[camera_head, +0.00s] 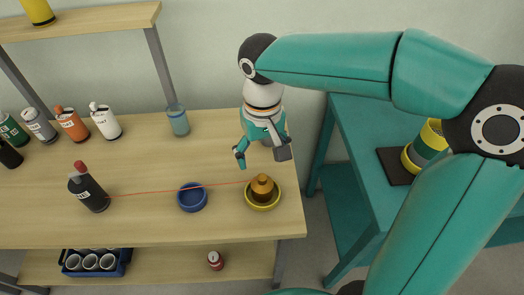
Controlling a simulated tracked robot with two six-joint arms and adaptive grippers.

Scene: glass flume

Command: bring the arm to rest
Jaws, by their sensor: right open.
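My right arm comes in from the right in teal and bends over the wooden workbench (140,225). My right gripper (262,157) points down above the right end of the bench, its fingers apart with nothing between them. Just below it in the picture, a brown rounded object with a knob (262,187) sits in a yellow dish (263,205). The gripper looks clear of that object. My left gripper is not in view.
A blue dish (192,198), a dark bottle with a red cap (89,190) and a blue-grey cup (178,120) stand on the bench. A thin orange line runs from bottle to brown object. Several bottles stand at left. A teal table (350,150) stands right.

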